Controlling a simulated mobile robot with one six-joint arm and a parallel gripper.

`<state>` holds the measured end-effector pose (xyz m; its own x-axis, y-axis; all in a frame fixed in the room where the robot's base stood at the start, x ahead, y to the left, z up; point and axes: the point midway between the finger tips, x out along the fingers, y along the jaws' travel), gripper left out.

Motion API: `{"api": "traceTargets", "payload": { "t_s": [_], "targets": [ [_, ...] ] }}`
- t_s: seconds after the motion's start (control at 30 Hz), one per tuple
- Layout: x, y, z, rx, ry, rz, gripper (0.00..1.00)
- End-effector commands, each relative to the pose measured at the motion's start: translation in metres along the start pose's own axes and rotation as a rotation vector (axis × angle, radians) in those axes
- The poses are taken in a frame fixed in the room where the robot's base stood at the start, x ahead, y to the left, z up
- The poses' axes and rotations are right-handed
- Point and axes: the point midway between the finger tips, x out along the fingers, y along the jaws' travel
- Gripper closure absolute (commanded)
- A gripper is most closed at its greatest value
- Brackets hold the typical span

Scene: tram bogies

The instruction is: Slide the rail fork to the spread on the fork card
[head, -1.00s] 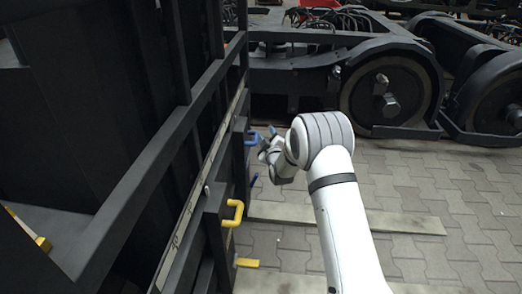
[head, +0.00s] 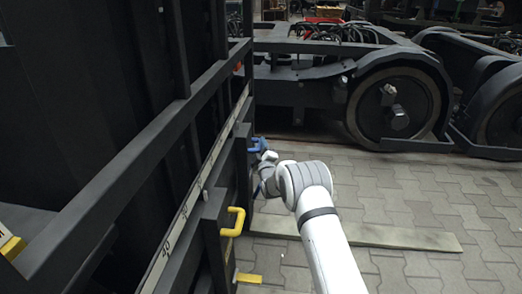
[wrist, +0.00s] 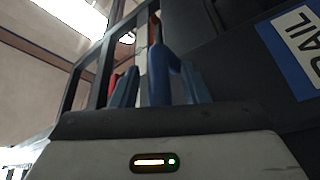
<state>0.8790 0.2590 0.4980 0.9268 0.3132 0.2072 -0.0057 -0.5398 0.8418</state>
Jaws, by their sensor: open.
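The rail fork's blue handle (head: 255,142) is on the far upright of the dark frame in the head view. It also shows in the wrist view (wrist: 158,72), beside a blue-edged label (wrist: 296,45) reading "RAIL". My gripper (head: 265,158) is at this handle in the head view. In the wrist view my gripper (wrist: 160,88) is open, with one finger on each side of the blue handle. I cannot tell whether the fingers touch it. The fork's lower part is mostly hidden behind my gripper and wrist. I cannot make out a fork card.
A nearer fork upright has a yellow handle (head: 233,222) and a yellow foot (head: 248,278). A pale marked scale strip (head: 178,222) runs along the dark frame (head: 130,165). A wheeled bogie (head: 395,105) stands behind. A flat plank (head: 390,237) lies on the paving at right.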

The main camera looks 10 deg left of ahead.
Motion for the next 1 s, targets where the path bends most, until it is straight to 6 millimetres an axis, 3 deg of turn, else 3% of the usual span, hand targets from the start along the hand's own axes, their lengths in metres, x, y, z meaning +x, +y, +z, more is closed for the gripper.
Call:
{"api": "traceTargets", "payload": {
  "t_s": [0.37, 0.87, 1.0],
  "targets": [
    [0.0054, 0.0008, 0.0008, 0.0, -0.002, -0.001, 0.59],
    [0.0052, 0.0013, 0.0015, 0.0, -0.002, 0.0, 1.0],
    [0.0052, 0.0014, 0.0018, 0.0, -0.003, 0.0, 1.0]
  ]
}}
